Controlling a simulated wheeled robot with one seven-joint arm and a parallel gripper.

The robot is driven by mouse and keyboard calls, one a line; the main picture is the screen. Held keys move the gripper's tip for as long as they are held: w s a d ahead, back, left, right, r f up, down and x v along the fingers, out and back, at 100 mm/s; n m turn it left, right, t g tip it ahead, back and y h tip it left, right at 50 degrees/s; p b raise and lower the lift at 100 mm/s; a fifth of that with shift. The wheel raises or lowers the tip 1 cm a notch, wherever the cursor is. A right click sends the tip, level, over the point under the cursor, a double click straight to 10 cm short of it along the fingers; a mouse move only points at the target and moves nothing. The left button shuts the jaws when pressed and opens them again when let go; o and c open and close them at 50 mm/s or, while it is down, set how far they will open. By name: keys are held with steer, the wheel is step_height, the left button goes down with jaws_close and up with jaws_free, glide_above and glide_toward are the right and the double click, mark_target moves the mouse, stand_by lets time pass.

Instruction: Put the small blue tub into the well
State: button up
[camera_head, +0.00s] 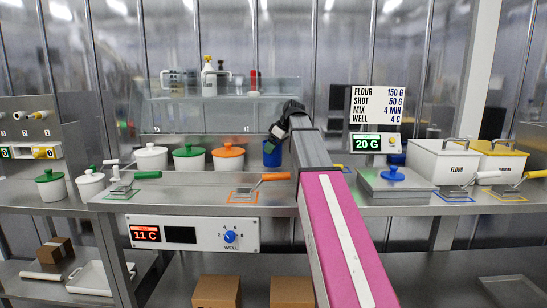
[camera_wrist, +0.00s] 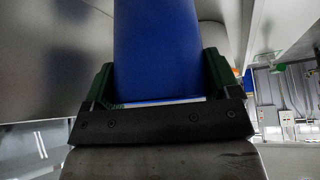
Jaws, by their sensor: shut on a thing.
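The small blue tub (camera_head: 271,156) shows in the head view just left of my arm, at the back of the steel counter. In the wrist view the blue tub (camera_wrist: 155,45) fills the space between the green fingers of my gripper (camera_wrist: 158,85). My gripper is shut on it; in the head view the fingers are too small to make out. Whether the tub touches the counter is unclear. A panel marked WELL (camera_head: 192,233) on the counter front reads 11 C. The well's opening is not clearly visible; my arm hides part of the counter.
White, green and orange lidded pots (camera_head: 189,158) stand left of the tub. Orange-handled and green-handled tools lie in front. A steel lid with a blue knob (camera_head: 393,173), a FLOUR bin (camera_head: 445,162) and a yellow-lidded bin (camera_head: 497,160) are at right. A glass-fronted shelf (camera_head: 222,112) stands behind.

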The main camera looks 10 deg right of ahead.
mark_target(274, 155)
steer(key=shift+f, duration=2.05)
steer(key=shift+f, duration=0.1)
steer(key=o, duration=1.1)
steer(key=v, duration=1.2)
steer(key=shift+w, duration=0.1)
